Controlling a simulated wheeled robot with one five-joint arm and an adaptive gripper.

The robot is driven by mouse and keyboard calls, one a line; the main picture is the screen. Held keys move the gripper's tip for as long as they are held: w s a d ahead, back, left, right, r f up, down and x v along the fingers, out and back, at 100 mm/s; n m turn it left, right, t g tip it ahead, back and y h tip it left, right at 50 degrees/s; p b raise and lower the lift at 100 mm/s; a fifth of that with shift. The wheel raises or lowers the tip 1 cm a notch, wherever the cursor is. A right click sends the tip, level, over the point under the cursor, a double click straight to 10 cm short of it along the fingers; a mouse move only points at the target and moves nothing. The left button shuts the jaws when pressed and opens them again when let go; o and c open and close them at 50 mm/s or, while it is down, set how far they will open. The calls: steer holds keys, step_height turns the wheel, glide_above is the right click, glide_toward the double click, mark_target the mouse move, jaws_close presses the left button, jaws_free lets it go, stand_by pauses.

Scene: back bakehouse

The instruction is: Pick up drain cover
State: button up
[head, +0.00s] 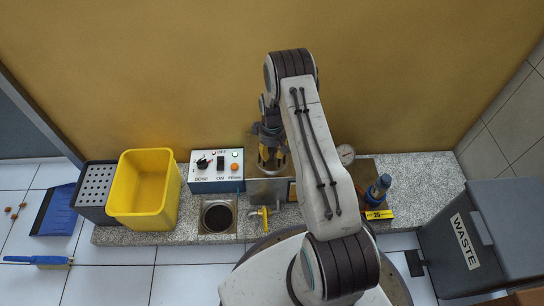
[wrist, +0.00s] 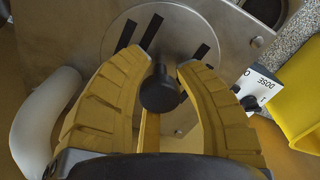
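A round slotted steel disc with a black knob, which looks like the drain cover (wrist: 188,36), lies against a grey metal surface in the wrist view. My gripper (wrist: 162,72) is open, with its yellow fingers on either side of the black knob (wrist: 160,90). Gaps show between the fingers and the knob. In the head view my gripper (head: 271,160) is over the steel box behind the counter's middle, and the arm and fingers hide most of the cover. An open drain hole (head: 217,217) with a square frame is in the counter to the left.
A control box (head: 217,171) with knobs and lights stands left of my gripper. Beyond it are a yellow tub (head: 143,190) and a grey perforated box (head: 95,185). A yellow tap (head: 262,213) is in front. A blue bottle (head: 378,190) and a waste bin (head: 470,240) are at right.

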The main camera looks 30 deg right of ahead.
jaws_close()
steer(key=shift+r, duration=0.1)
stand_by(0.3)
